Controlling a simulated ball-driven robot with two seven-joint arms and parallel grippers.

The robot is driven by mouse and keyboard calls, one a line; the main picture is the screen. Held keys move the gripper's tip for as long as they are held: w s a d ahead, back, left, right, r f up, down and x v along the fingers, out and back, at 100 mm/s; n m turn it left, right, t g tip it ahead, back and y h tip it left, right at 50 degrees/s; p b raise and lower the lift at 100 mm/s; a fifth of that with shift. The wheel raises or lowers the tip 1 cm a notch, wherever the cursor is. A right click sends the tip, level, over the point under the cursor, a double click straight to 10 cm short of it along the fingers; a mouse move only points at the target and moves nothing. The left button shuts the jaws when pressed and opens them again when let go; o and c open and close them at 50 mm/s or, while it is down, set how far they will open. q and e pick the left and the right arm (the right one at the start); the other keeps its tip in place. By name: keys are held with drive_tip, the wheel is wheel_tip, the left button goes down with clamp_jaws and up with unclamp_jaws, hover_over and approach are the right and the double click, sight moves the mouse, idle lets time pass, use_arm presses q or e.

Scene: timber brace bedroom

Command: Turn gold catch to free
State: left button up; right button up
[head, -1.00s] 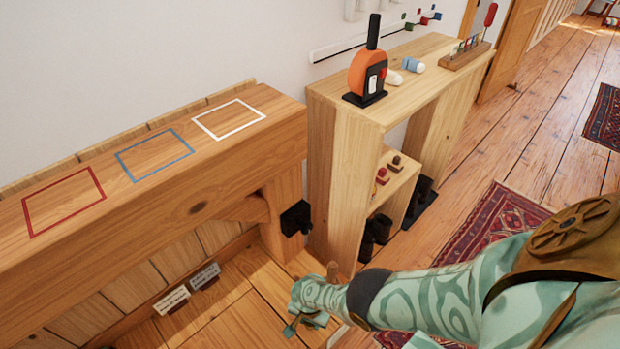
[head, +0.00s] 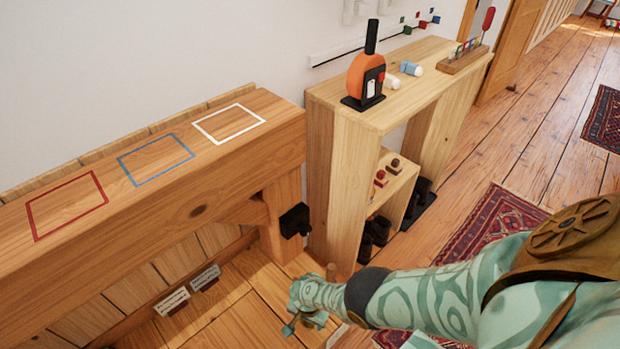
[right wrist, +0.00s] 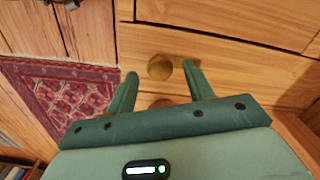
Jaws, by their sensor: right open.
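In the right wrist view a round gold-brown knob (right wrist: 160,67) stands out from a wooden front. I cannot tell for sure whether it is the gold catch. A second, similar round piece (right wrist: 162,103) shows below it, partly hidden by my gripper. My right gripper (right wrist: 160,72) is open, with one finger on each side of the upper knob in the picture and nothing held. I cannot tell whether the fingers touch it. In the head view my right gripper (head: 305,326) is low, beside the wooden bench (head: 270,290). My left gripper is not in view.
A thick timber beam (head: 270,155) with red, blue and white outlined squares runs along the left. A black block (head: 295,220) is on its post. A wooden shelf unit (head: 335,180) with an orange device (head: 366,75) stands behind. A red rug (head: 500,222) lies on the floor.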

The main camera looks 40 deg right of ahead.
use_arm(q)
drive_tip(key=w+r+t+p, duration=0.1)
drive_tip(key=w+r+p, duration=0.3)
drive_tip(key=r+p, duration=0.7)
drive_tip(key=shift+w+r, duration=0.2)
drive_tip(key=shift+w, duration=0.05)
use_arm(e)
wheel_tip(320, 180, up, 15)
